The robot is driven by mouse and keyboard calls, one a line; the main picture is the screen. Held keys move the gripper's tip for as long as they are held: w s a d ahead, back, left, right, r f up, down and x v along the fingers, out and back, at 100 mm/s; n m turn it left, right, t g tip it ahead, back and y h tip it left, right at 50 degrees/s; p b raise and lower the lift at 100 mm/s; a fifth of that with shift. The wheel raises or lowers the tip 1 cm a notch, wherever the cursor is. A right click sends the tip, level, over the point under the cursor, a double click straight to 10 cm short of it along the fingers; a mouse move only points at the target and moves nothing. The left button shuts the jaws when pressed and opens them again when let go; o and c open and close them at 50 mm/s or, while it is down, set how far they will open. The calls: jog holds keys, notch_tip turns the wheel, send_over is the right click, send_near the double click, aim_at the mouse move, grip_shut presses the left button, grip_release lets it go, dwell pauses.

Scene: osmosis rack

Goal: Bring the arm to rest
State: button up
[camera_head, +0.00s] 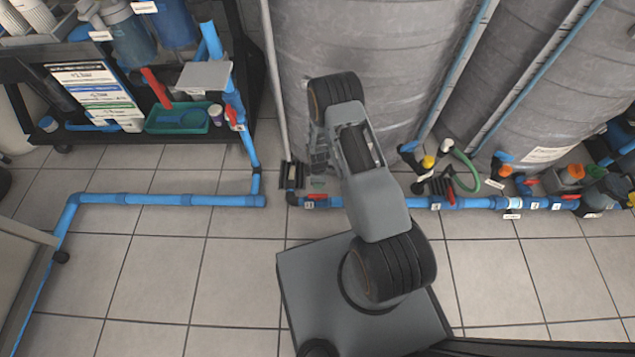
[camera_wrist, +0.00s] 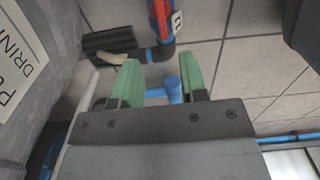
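My gripper (camera_wrist: 164,80) shows in the wrist view with its two green fingers apart. A clear gap lies between them and nothing is held. A blue pipe piece shows through the gap, beyond the fingers. In the head view my arm rises from the base and bends over in front of the large grey tank (camera_head: 372,45). The gripper end there is mostly hidden behind the arm, near the floor pipe. The grey tank also fills the left of the wrist view (camera_wrist: 30,90).
A blue floor pipe (camera_head: 165,200) runs along the tanks, with a red valve handle (camera_wrist: 161,14) near my gripper. A black bracket (camera_wrist: 108,40) is close by. A second tank (camera_head: 560,75) stands right. A dark shelf cart (camera_head: 90,136) stands left. The tiled floor in front is mostly clear.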

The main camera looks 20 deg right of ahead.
jog(key=shift+r, duration=0.45)
dwell(0.3)
notch_tip(320, 180, up, 42)
jog(key=m+t+p, duration=0.2)
jog(key=m+p, duration=0.4)
jog(key=p, duration=1)
jog(key=s+r+m+p, duration=0.3)
jog(key=s+r+p, duration=0.2)
jog(key=r, duration=0.6)
jog(key=s+r+m+t+p, duration=0.1)
jog(key=s+r+p, duration=0.5)
jog(key=r, duration=0.6)
jog(key=s+r+m+p, duration=0.4)
jog(key=s+r+p, duration=0.2)
jog(key=r, duration=0.5)
jog(key=shift+s+a+r+m+t, duration=0.2)
jog(key=shift+r+m+t, duration=0.1)
jog(key=shift+r, duration=0.1)
